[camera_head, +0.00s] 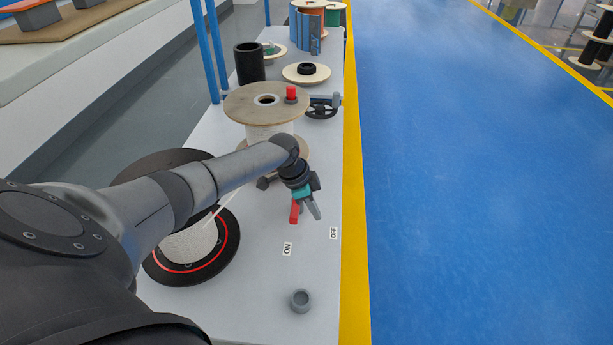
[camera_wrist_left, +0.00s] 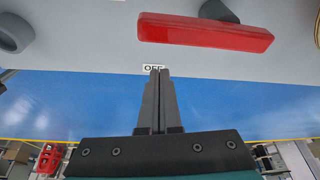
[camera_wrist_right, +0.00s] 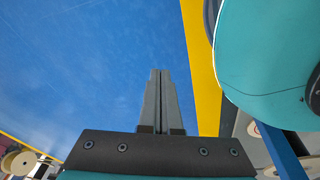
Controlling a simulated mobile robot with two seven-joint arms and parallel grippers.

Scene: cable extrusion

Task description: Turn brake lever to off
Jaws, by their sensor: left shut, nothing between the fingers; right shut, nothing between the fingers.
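The red brake lever (camera_head: 295,212) is on the light grey bench top in the head view, its visible end toward the ON label (camera_head: 287,249). The OFF label (camera_head: 334,232) is further right, near the bench edge. My left gripper (camera_head: 317,213) is shut and empty, just right of the lever, and hides part of it. In the left wrist view the lever (camera_wrist_left: 205,33) lies across the top, beyond the shut fingertips (camera_wrist_left: 160,72); the OFF label (camera_wrist_left: 153,68) is right at the tips. My right gripper (camera_wrist_right: 160,75) is shut and empty over the blue floor.
A cable spool (camera_head: 265,103) stands behind the lever, and a dark reel with a red ring (camera_head: 232,245) is to the left. A small grey cup (camera_head: 300,301) is at the front. The blue floor (camera_head: 460,200) beyond the yellow strip is open.

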